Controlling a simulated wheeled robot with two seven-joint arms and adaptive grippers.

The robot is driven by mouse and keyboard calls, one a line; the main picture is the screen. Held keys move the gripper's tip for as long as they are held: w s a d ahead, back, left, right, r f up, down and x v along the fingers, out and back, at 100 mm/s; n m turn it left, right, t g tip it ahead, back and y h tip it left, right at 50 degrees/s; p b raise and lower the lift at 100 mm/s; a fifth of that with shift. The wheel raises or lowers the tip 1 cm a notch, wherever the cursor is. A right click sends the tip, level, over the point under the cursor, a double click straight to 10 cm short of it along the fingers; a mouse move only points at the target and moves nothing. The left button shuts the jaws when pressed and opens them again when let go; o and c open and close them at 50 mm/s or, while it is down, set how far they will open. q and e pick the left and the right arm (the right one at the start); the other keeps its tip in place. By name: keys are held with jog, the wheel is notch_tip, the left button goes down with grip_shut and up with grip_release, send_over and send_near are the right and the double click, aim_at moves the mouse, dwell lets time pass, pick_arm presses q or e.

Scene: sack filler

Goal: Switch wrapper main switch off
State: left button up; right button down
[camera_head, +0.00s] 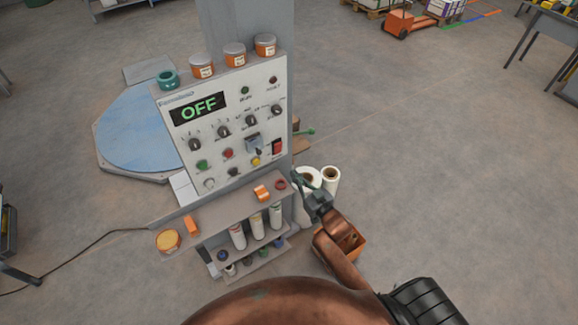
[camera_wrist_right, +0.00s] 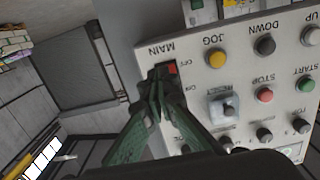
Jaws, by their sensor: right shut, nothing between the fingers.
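The wrapper's control panel (camera_head: 219,133) is a pale slanted board on a grey column. Its display (camera_head: 198,108) reads OFF in green letters. The main switch (camera_head: 277,148) is a red rocker at the panel's lower right. In the right wrist view the red main switch (camera_wrist_right: 172,68) sits beside the MAIN label, partly hidden by the fingertips. My right gripper (camera_head: 294,174) is shut and empty, just below and right of the switch in the head view. In the wrist view its green fingers (camera_wrist_right: 158,80) overlap the switch; I cannot tell whether they touch. My left gripper is not in view.
Knobs and coloured buttons crowd the panel, with a yellow button (camera_wrist_right: 215,59) close to the switch. Jars (camera_head: 235,55) stand on top. A shelf (camera_head: 225,215) with tubes is below.

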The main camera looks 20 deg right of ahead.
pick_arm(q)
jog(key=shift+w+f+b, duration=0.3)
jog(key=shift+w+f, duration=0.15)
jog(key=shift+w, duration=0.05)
pick_arm(e)
jog(key=s, duration=0.2)
jog(key=s+f, duration=0.1)
jog(key=s, duration=0.1)
jog(key=shift+s+d, duration=0.1)
jog(key=shift+s, duration=0.2)
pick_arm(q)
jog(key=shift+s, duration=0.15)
